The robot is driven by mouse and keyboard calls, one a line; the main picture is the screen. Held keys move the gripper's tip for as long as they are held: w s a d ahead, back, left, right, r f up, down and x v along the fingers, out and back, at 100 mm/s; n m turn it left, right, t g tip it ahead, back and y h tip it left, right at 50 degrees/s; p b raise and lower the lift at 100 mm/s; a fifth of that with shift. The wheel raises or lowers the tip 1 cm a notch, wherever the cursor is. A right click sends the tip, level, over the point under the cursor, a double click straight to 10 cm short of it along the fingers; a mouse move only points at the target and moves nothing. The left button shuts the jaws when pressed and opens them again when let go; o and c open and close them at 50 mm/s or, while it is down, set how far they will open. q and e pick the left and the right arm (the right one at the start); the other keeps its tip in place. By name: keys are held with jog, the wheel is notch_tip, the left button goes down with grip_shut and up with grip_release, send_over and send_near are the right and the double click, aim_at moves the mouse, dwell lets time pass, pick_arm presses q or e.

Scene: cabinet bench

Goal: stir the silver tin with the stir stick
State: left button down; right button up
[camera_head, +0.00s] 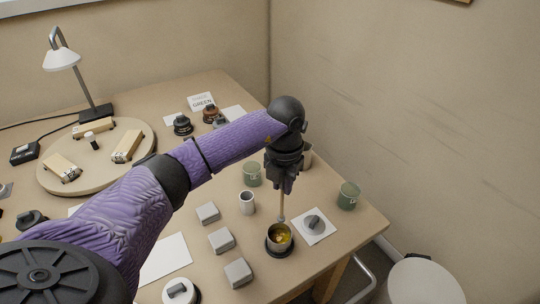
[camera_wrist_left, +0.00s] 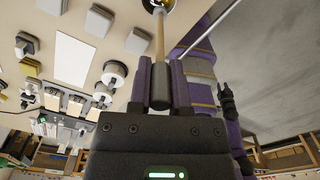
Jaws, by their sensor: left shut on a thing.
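My left gripper (camera_head: 284,186) is shut on the stir stick (camera_head: 281,207) and holds it upright, pointing down. The stick's lower end reaches into the silver tin (camera_head: 270,243), which stands near the table's front right edge with something yellow inside. In the left wrist view the stick (camera_wrist_left: 159,38) runs from between the fingers (camera_wrist_left: 160,85) to the tin (camera_wrist_left: 172,3), cut off at the top. The stick's depth in the tin is hard to tell. A dark shape on a purple arm (camera_wrist_left: 228,97), probably my right gripper, shows small; its fingers are unclear.
A white card with a grey knobbed lid (camera_head: 314,222) lies right of the tin. Green glass jars (camera_head: 348,196), a small grey cup (camera_head: 247,203) and several grey blocks (camera_head: 222,240) stand around. A round board (camera_head: 95,170) and a lamp (camera_head: 62,60) are at the left.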

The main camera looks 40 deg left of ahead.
pick_arm(q)
jog(key=shift+a+f+b, duration=0.1)
jog(key=shift+f+b, duration=0.4)
jog(key=shift+f, duration=0.15)
jog(key=b, duration=0.4)
send_over(280, 217)
notch_tip(280, 217, down, 5)
jog(key=shift+w+a+r, duration=0.1)
jog(key=shift+w+r, duration=0.05)
jog(key=shift+r, duration=0.05)
jog(key=shift+f+b, duration=1.6)
jog(key=shift+f, duration=1.2)
pick_arm(e)
jog(key=s+d+f+g, duration=0.1)
jog(key=s+d+f, duration=0.2)
jog(key=f, duration=0.5)
jog(key=shift+s+h, duration=0.3)
jog(key=shift+s, duration=0.2)
